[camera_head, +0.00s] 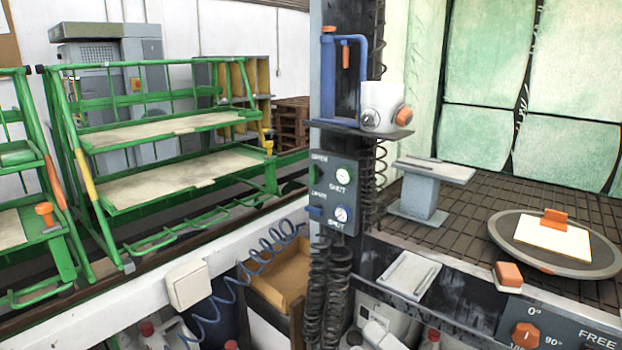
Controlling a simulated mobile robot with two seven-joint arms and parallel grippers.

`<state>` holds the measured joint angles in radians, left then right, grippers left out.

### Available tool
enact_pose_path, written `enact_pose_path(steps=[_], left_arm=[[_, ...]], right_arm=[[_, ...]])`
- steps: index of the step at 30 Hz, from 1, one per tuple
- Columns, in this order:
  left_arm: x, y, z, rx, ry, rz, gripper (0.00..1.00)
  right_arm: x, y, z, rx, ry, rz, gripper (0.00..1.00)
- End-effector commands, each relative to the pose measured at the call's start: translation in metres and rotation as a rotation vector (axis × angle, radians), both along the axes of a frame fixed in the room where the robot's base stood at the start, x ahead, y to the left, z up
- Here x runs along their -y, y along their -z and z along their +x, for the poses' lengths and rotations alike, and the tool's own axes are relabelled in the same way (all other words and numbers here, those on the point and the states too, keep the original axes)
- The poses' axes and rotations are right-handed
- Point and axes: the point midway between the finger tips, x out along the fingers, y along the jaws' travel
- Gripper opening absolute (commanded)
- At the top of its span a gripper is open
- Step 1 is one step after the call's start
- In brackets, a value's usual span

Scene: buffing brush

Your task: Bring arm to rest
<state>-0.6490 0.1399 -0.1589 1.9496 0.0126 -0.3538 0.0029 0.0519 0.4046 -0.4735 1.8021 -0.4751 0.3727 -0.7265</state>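Neither of my arms shows in the head view, and no gripper is visible. A white square plate with an orange block (554,219) lies on a round grey turntable (510,247) at the right. A small orange-topped block (508,275) sits near the front edge of the gridded bench. A blue-framed tool with an orange handle (328,80) stands on a small shelf, beside a white rounded device with an orange knob (383,106).
A dark column with a control panel (334,193) and coiled hoses rises mid-view. A grey pedestal (420,195) stands on the gridded bench (460,228). Green racks (160,185) fill the left. A blue coiled hose (262,258) hangs in front. A dial panel (550,328) is lower right.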

Motion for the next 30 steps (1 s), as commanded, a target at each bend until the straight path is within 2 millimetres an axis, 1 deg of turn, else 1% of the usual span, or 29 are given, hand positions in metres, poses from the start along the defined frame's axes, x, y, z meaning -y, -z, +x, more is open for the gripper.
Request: enact_pose_path(steps=[1, 5, 6, 8, 9, 11, 12, 15, 18, 21, 23, 30], left_arm=[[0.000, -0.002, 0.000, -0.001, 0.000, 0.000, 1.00], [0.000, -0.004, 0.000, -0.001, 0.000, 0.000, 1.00], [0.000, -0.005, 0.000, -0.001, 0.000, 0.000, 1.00], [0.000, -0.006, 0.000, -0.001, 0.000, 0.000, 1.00], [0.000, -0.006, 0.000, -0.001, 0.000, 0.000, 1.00], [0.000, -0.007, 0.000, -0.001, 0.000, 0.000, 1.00], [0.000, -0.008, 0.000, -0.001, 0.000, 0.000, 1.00], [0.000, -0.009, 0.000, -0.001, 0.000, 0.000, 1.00], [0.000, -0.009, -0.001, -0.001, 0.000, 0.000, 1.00], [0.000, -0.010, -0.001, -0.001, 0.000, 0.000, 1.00], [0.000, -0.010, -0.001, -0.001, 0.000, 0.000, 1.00], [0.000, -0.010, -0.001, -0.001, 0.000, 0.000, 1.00]], right_arm=[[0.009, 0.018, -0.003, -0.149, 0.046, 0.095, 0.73], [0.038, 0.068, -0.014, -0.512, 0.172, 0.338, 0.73], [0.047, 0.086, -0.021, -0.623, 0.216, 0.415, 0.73], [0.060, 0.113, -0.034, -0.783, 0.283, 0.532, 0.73], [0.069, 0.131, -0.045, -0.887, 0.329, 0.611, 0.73], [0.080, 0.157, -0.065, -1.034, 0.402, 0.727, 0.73], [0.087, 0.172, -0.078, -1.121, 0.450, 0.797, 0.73], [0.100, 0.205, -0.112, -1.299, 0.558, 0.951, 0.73], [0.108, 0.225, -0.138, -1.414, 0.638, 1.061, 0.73], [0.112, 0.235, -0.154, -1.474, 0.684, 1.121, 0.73], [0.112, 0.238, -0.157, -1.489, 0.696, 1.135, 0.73], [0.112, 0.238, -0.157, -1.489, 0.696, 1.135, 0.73]])
